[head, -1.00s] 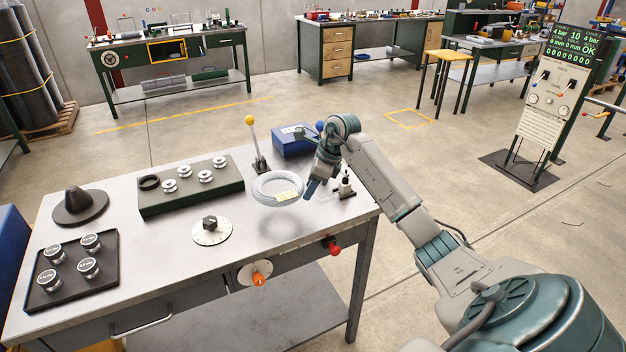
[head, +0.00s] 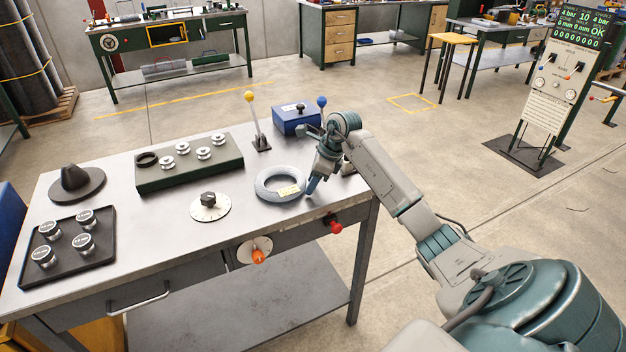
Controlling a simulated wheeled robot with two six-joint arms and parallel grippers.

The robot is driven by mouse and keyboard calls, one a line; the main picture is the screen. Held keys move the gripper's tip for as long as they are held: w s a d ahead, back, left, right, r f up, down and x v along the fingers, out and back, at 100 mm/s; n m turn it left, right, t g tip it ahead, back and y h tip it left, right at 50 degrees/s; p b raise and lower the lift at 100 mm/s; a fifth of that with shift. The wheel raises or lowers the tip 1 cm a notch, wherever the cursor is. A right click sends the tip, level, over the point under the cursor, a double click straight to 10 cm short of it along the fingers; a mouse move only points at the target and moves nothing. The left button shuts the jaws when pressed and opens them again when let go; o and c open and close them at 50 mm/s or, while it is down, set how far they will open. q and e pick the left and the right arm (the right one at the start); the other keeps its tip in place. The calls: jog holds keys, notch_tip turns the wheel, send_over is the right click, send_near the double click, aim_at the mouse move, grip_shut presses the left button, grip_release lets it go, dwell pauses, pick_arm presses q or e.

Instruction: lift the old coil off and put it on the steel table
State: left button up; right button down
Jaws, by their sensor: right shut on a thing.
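The coil (head: 264,190) is a grey wire ring with a pale yellow tag (head: 289,191). It lies flat on, or just above, the steel table (head: 215,235), near the front right part of the top. My right gripper (head: 309,186) comes down over the right side of the ring and is shut on it. The fingers partly hide that edge, and the far finger is hard to make out. My left gripper is not in view.
A dial (head: 210,208) stands left of the coil, with a green block of spools (head: 190,165) behind it. A yellow-knobbed lever (head: 256,125) and a blue box (head: 295,119) stand behind. A black tray of tins (head: 67,245) is far left. The front middle is clear.

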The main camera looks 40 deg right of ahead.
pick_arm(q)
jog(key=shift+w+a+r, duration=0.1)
pick_arm(e)
jog(key=shift+r, duration=0.1)
jog(key=c, duration=1)
grip_release()
jog(key=shift+o, duration=1.2)
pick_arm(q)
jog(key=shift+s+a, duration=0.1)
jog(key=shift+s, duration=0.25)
pick_arm(e)
jog(key=shift+s, duration=0.1)
pick_arm(q)
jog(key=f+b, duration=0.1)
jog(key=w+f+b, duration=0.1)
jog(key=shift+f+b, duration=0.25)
jog(key=shift+b, duration=0.05)
pick_arm(e)
jog(key=v, duration=1.1)
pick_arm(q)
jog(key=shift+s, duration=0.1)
pick_arm(e)
jog(key=shift+a, duration=0.1)
